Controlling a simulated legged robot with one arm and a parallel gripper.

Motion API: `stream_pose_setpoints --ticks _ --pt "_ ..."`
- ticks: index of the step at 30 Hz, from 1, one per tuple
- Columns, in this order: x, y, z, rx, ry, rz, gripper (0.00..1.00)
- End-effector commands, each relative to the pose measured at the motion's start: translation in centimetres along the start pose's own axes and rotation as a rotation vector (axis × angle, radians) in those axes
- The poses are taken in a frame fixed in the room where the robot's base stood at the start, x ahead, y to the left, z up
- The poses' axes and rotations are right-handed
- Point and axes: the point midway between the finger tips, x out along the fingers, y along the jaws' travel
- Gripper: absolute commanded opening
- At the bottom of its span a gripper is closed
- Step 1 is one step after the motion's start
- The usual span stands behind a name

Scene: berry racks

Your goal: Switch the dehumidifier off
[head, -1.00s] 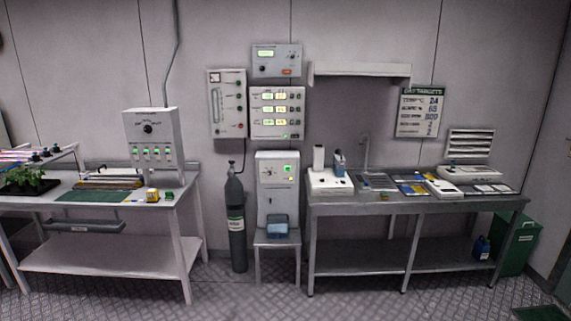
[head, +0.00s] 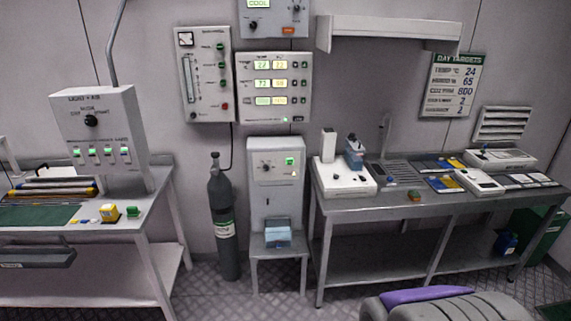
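The dehumidifier appears to be the pale grey cabinet (head: 262,205) on a small metal stool in the middle of the room. Its upper panel has a dark knob (head: 267,167) at the left and a lit green indicator (head: 290,161) at the right, with a small warning mark below. A blue container (head: 277,232) sits at its foot. The knob's setting is too small to read. My gripper's fingers do not show, and nothing of mine touches the cabinet.
A dark gas cylinder (head: 222,215) stands just left of the cabinet. The left bench (head: 150,215) and right bench (head: 340,207) flank it. Wall panels (head: 274,87) hang above. A grey and purple part, apparently mine, fills the lower right. The floor before the stool looks clear.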

Motion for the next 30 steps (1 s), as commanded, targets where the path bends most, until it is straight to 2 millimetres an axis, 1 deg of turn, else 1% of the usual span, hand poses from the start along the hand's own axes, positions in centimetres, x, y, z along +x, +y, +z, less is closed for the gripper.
stream_pose_setpoints --ticks 10,23,24,30 --pt "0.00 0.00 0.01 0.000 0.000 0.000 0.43" --pt "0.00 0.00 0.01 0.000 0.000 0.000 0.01" --pt "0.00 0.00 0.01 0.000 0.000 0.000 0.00" --pt "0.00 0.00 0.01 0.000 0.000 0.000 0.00"
